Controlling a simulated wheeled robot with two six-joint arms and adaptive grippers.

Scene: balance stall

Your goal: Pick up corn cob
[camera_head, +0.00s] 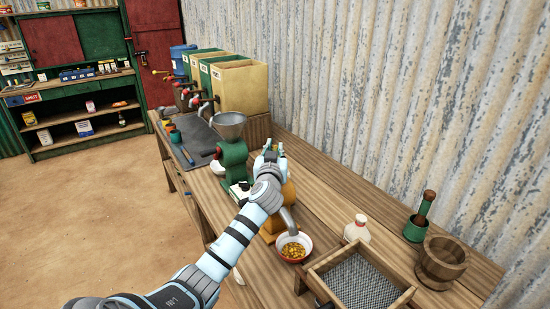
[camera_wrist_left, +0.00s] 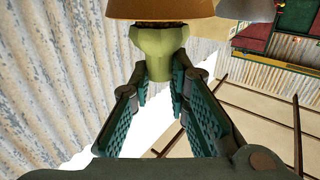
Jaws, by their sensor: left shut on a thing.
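In the head view my left gripper (camera_head: 270,158) is over the orange machine (camera_head: 290,192), near the green grinder. In the left wrist view my left gripper (camera_wrist_left: 159,88) is shut on a pale yellow-green piece, which looks like the corn cob (camera_wrist_left: 158,48). The far end of the cob meets or goes behind an orange-brown rounded part (camera_wrist_left: 160,9) cut off by the top edge. I cannot tell whether they touch. In the head view the cob is hidden or too small to make out. My right gripper is not in view.
The green grinder (camera_head: 233,160) with a grey funnel stands close beside my gripper. A bowl of yellow kernels (camera_head: 308,256) sits below the orange machine's spout. A white bottle (camera_head: 357,231), a mesh sieve (camera_head: 362,284), a wooden mortar (camera_head: 440,260) and a green pestle holder (camera_head: 415,230) stand to the right.

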